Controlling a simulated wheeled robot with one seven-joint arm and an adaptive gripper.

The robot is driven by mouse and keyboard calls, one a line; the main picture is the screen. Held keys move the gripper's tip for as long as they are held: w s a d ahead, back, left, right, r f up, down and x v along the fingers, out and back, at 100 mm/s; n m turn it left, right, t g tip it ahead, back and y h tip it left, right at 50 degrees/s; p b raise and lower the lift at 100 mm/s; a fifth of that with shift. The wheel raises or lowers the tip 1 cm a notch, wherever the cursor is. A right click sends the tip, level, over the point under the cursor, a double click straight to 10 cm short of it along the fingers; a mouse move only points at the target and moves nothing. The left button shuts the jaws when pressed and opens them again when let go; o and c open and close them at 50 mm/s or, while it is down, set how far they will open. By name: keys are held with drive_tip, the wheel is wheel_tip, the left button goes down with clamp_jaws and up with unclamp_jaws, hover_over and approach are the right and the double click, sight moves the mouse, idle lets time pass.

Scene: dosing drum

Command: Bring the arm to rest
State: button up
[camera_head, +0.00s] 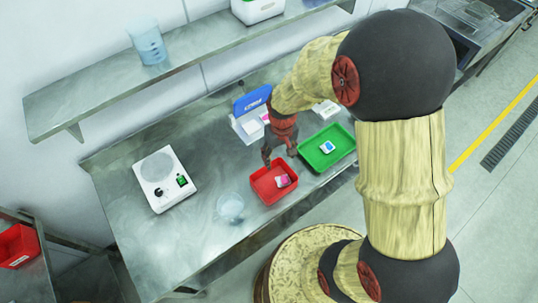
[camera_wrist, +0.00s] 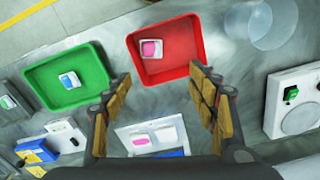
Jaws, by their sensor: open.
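My gripper (camera_head: 279,159) hangs over the steel table near the back edge of the red tray (camera_head: 263,198). In the wrist view my gripper (camera_wrist: 162,78) has its two fingers spread wide with nothing between them. The red tray (camera_wrist: 190,72) lies beyond the fingertips, holding a small white item with a pink face (camera_wrist: 151,49). My arm arches over the table's right side and hides part of it.
The green tray (camera_head: 343,156) right of the red one holds a blue-and-white item (camera_head: 327,147). A blue-signed white holder (camera_head: 247,131) stands behind my gripper. A clear beaker (camera_head: 230,207) and a white scale (camera_head: 164,178) stand left. A shelf (camera_head: 110,88) runs above the table.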

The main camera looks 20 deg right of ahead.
drive_tip(key=s+r+t+b, duration=0.5)
drive_tip(key=s+r+b, duration=0.7)
drive_tip(key=b, duration=0.5)
drive_tip(key=shift+s+r+m+t, duration=0.25)
drive_tip(key=shift+s+m+t, duration=0.05)
drive_tip(key=shift+s, duration=0.7)
idle(0.7)
